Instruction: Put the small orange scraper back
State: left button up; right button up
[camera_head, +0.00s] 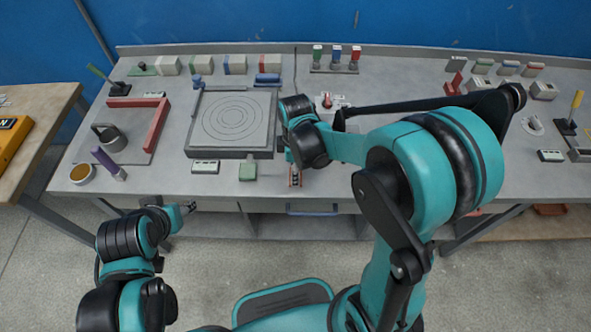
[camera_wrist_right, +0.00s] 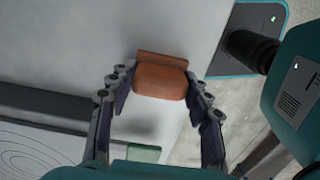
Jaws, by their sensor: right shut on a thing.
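The small orange scraper (camera_wrist_right: 161,79) is held between the two fingers of my right gripper (camera_wrist_right: 160,92) in the right wrist view. A dark shadow lies on the grey table below it, so it seems held a little above the surface. In the head view my right gripper (camera_head: 295,177) is over the table's front edge area, right of the round-grooved plate, and only a sliver of orange shows between its fingers. My left gripper (camera_head: 190,207) is low in front of the table's front edge, away from the scraper; its finger opening is too small to judge.
The grey plate with ring grooves (camera_head: 232,122) stands at centre left, with a green block (camera_head: 247,171) before it. A purple-handled tool (camera_head: 106,162) and an orange-filled cup (camera_head: 82,174) stand at left front. Coloured-top blocks (camera_head: 235,64) line the back.

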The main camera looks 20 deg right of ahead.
jog(key=o, duration=1.2)
jog(key=shift+f, duration=0.15)
jog(key=shift+r, duration=0.2)
notch_tip(320, 180, up, 11)
jog(key=p, duration=0.4)
jog(key=shift+f, duration=0.1)
jog(key=s+d+r+m+t, duration=0.2)
jog(key=s+m+t, duration=0.1)
jog(key=s+m, duration=0.2)
jog(key=s+d+r+m+t, duration=0.2)
jog(key=s+r+m+t, duration=0.1)
jog(key=m, duration=0.6)
jog(key=shift+s+d+r+m+t, duration=0.25)
jog(key=shift+s+d+m+t, duration=0.25)
jog(key=shift+s, duration=0.65)
